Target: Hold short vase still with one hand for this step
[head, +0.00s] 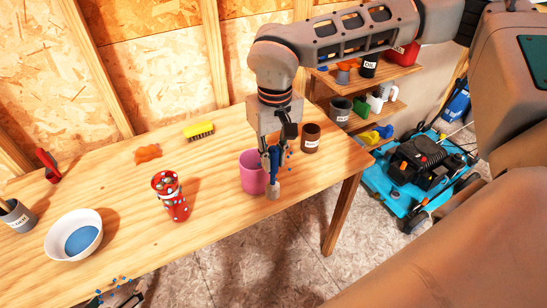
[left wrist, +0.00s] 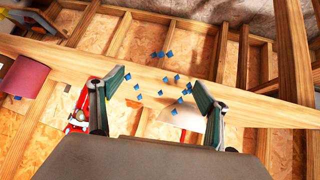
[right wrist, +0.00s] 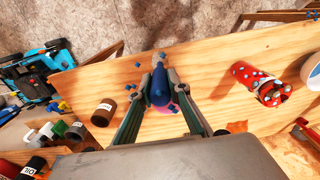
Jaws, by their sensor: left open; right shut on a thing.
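A short pink vessel (head: 253,172), which looks like the short vase, stands upright near the table's front right. A taller red vessel with white dots (head: 171,196) stands to its left, with small pieces in its mouth. My right gripper (head: 272,150) is shut on a dark blue tool with a pale tip (right wrist: 158,92), in front of and partly over the pink vessel. Whether the tool touches it I cannot tell. My left gripper (head: 118,290) is open and empty, low at the table's front edge; its spread fingers show in the left wrist view (left wrist: 160,90).
A white bowl with blue contents (head: 57,246) and a grey pot (head: 17,215) stand at the left. A brown labelled cup (head: 311,138) is right of the pink vessel. A yellow brush (head: 199,130) and orange piece (head: 148,153) lie behind. A blue mower (head: 415,175) stands beyond the table.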

